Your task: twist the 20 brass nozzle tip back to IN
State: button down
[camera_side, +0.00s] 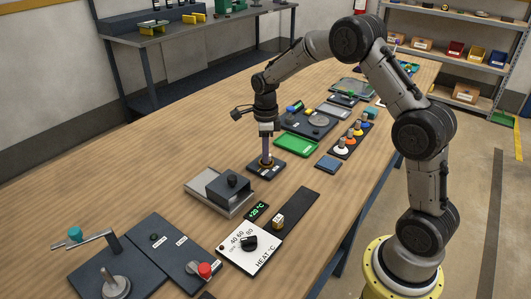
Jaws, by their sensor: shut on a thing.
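The brass nozzle tip (266,163) shows as a small golden ring on a dark square base (270,173) in the middle of the table. My gripper (266,155) points straight down over the base, and its jaws are shut on the nozzle tip. The fingers hide most of the tip. The IN mark and any number on the base are too small to read from here.
A grey block on a metal tray (210,199) stands to the front left of the base. A heat dial panel (237,258) sits in front.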

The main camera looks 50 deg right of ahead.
jog(key=m, duration=0.7)
jog(key=shift+w+d+m, duration=0.1)
jog(key=shift+m, duration=0.3)
jog(key=shift+c, duration=1.7)
grip_release()
jog(key=shift+r, duration=3.5)
